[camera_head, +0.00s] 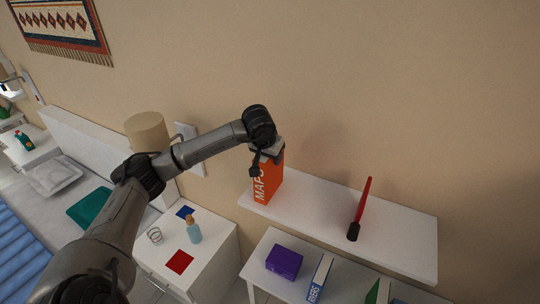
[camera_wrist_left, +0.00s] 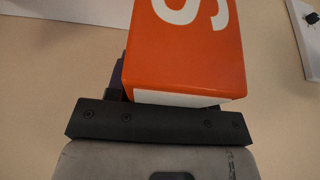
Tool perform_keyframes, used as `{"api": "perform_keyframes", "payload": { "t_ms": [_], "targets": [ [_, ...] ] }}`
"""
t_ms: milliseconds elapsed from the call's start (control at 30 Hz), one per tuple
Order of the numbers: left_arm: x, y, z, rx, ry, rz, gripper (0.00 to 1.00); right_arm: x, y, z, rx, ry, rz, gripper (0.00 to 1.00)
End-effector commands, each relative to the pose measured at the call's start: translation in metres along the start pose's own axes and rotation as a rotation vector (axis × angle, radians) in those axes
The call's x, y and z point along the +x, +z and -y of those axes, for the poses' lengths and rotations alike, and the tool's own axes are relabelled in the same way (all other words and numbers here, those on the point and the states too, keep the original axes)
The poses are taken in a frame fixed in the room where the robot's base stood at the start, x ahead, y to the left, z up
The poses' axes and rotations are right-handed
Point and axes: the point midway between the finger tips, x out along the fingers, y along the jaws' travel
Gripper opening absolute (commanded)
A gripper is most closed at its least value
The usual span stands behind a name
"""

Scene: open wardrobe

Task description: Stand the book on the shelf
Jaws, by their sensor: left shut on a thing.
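The orange book (camera_head: 268,186), with "MAPS" in white on its spine, stands upright at the left end of the white wall shelf (camera_head: 330,218). Its lower end appears to be at the shelf surface; I cannot tell whether it touches. My left gripper (camera_head: 266,160) is shut on the upper part of the book. In the left wrist view the orange cover (camera_wrist_left: 185,50) with a white letter fills the space beyond the gripper (camera_wrist_left: 160,115). The fingertips are largely hidden by the book. My right gripper is not in view.
Below, a white table (camera_head: 256,259) holds a purple box (camera_head: 284,262) and other books. A nightstand (camera_head: 211,255) and lamp (camera_head: 147,132) are left.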

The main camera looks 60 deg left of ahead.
Motion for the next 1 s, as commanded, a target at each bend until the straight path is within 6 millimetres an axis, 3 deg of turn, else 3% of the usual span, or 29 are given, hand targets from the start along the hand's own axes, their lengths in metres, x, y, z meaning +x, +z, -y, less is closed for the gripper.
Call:
{"api": "perform_keyframes", "payload": {
  "t_ms": [233, 267, 500, 833, 1000],
  "targets": [
    [0.002, 0.001, 0.0, 0.0, 0.0, -0.002, 0.0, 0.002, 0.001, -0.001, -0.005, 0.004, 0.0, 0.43],
    [0.003, 0.001, 0.0, 0.0, 0.0, 0.0, 0.49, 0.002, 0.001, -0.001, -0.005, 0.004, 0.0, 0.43],
    [0.002, 0.001, 0.0, 0.0, 0.0, 0.0, 0.72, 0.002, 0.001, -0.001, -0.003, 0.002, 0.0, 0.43],
    [-0.002, -0.001, 0.0, 0.0, 0.001, -0.001, 0.73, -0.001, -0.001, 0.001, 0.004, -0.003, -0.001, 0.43],
    [-0.023, -0.001, 0.0, 0.001, -0.001, -0.005, 0.73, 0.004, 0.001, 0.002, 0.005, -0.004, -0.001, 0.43]
  ]
}}
